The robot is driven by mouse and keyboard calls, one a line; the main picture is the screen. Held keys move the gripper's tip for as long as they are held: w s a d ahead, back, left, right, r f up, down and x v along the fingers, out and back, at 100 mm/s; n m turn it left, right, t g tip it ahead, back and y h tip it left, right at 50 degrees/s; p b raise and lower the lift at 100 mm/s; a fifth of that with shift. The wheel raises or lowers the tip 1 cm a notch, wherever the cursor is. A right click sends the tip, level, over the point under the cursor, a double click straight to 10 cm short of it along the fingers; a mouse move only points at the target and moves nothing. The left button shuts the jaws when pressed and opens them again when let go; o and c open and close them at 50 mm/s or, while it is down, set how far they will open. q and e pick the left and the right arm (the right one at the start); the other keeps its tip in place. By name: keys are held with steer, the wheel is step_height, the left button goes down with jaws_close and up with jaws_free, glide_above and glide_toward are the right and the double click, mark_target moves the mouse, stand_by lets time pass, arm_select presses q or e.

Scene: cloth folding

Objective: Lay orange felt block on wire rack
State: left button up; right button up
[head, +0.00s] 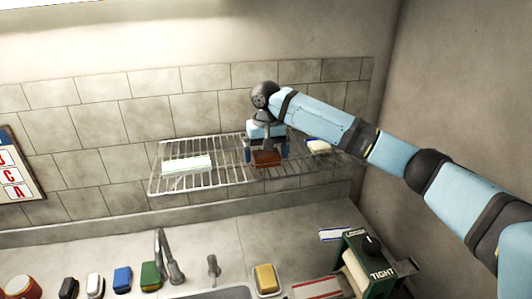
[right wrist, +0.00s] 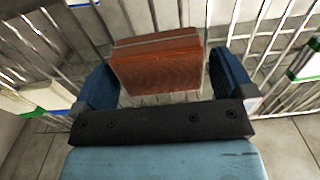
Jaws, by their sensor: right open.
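The orange felt block (head: 267,158) looks brown-orange and lies on the wire rack (head: 228,171), right of the rack's middle. It also shows in the right wrist view (right wrist: 158,62), flat on the rack's wires with a thin line along its top. My right gripper (head: 266,150) is over the block, its arm coming in from the right. In the right wrist view its blue fingers (right wrist: 160,80) stand apart on either side of the block, with a gap at each side. My left gripper is in neither view.
A white and green block (head: 187,163) lies on the rack's left part and a white and blue one (head: 319,146) on its right. Below are a faucet (head: 165,258), a yellow sponge in a dish (head: 266,279), several coloured blocks and a green device (head: 368,264).

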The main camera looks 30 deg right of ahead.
mark_target(266, 152)
step_height(266, 152, up, 12)
steer(key=b, duration=0.1)
steer(key=shift+r+b, duration=0.15)
steer(key=shift+b, duration=0.25)
stand_by(0.3)
